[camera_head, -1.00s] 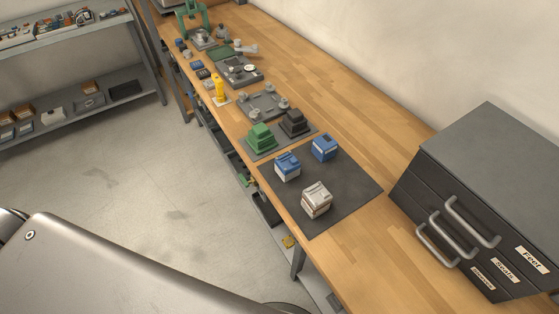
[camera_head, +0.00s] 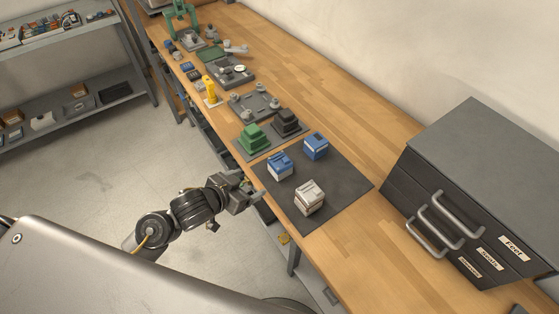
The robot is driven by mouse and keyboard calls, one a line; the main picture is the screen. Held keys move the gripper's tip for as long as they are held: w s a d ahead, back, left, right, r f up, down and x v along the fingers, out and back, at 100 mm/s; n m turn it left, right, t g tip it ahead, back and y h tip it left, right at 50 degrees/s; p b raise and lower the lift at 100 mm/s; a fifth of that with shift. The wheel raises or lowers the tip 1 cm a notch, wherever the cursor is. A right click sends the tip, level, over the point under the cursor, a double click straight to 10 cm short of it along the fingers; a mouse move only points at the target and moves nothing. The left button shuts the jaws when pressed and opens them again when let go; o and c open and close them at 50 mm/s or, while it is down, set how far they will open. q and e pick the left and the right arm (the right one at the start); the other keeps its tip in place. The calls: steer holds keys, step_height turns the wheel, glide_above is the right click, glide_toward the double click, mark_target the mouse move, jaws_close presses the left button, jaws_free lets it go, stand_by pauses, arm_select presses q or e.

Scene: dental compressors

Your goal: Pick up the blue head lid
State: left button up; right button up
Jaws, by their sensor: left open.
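Two blue-topped blocks stand on the dark mat (camera_head: 344,183) on the bench. The nearer blue block (camera_head: 280,165) has a pale lower part; the other blue block (camera_head: 316,146) sits further back and to the right. I cannot tell which of them is the blue head lid. My left gripper (camera_head: 252,185) is open and empty at the bench's front edge, just left of the mat and apart from the nearer blue block. My right gripper is not in view.
A white block (camera_head: 309,198) stands on the mat's near part. Green (camera_head: 253,138) and black (camera_head: 287,122) housings stand behind the mat. A grey drawer cabinet (camera_head: 475,190) is at the right. Bare wood lies between mat and wall.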

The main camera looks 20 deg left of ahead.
mark_target(286, 157)
arm_select(q)
steer(key=w+d+m+h, duration=0.1)
steer(key=w, duration=0.2)
steer(key=w+d+r+m+h, duration=0.1)
steer(key=w+d+h, duration=0.1)
steer(key=w, duration=0.1)
steer(key=w+d+r+h, duration=0.1)
steer(key=w+d, duration=0.1)
steer(key=w, duration=0.1)
steer(key=shift+m+h+p, duration=0.3)
steer(key=shift+m+p, duration=0.05)
steer(key=shift+m, duration=0.05)
steer(key=shift+p+x, duration=0.8)
steer(key=shift+x, duration=1.55)
steer(key=shift+d+f, duration=0.2)
steer(key=shift+d, duration=0.05)
steer(key=shift+c, duration=0.2)
steer(key=c, duration=1.1)
